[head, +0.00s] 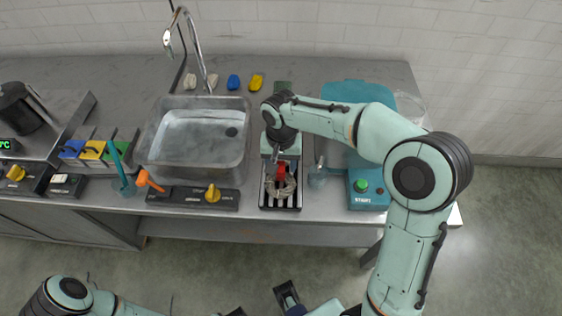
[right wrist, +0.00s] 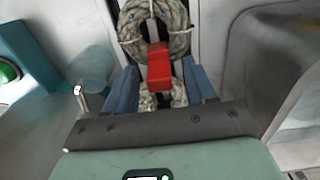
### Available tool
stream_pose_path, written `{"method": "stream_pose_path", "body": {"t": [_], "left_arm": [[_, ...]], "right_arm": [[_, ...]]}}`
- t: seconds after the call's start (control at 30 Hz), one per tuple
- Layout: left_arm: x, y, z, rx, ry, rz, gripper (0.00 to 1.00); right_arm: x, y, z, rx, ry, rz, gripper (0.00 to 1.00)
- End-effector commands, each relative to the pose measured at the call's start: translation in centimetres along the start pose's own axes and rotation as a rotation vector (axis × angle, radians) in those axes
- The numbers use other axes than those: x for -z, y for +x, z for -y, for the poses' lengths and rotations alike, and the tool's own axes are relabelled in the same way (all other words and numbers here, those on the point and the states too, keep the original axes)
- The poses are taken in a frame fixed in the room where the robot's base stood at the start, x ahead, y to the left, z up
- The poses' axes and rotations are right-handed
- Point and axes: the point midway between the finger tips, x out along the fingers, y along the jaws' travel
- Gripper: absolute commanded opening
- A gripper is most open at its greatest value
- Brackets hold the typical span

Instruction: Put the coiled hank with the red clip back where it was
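The coiled hank (head: 286,190) is a pale rope coil at the front of a narrow black rack (head: 280,208) on the counter. Its red clip (head: 281,170) is at the coil's upper edge. In the right wrist view the coil (right wrist: 180,40) is ahead and the red clip (right wrist: 158,68) lies between the blue fingers of my right gripper (right wrist: 160,85). The fingers are apart, with gaps on both sides of the clip. In the head view my right gripper (head: 277,152) is just behind the clip, partly hidden by its wrist. My left gripper is unclear at the bottom edge.
A steel sink (head: 195,140) is left of the rack. A teal machine (head: 362,185) with a green button and a clear cup (head: 317,178) are to the right.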

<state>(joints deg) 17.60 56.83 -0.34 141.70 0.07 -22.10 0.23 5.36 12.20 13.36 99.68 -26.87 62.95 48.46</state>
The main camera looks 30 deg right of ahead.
Motion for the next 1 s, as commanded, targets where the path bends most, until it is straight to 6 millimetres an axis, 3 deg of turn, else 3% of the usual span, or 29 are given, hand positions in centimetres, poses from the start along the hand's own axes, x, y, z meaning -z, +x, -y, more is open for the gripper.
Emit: {"method": "stream_pose_path", "body": {"t": [0.37, 0.8, 1.0], "left_arm": [[0.0, -0.4, -0.1, 0.000, 0.000, -0.001, 0.00], [0.1, -1.7, -0.7, -0.002, 0.002, -0.006, 0.00], [0.2, -2.1, -0.8, -0.003, 0.003, -0.008, 0.00]], "right_arm": [[0.0, -0.8, 0.0, 0.001, 0.000, -0.002, 0.54], [0.1, -9.6, 0.1, 0.003, 0.000, -0.003, 0.54], [0.1, -12.0, 0.0, 0.001, 0.000, -0.002, 0.54]]}}
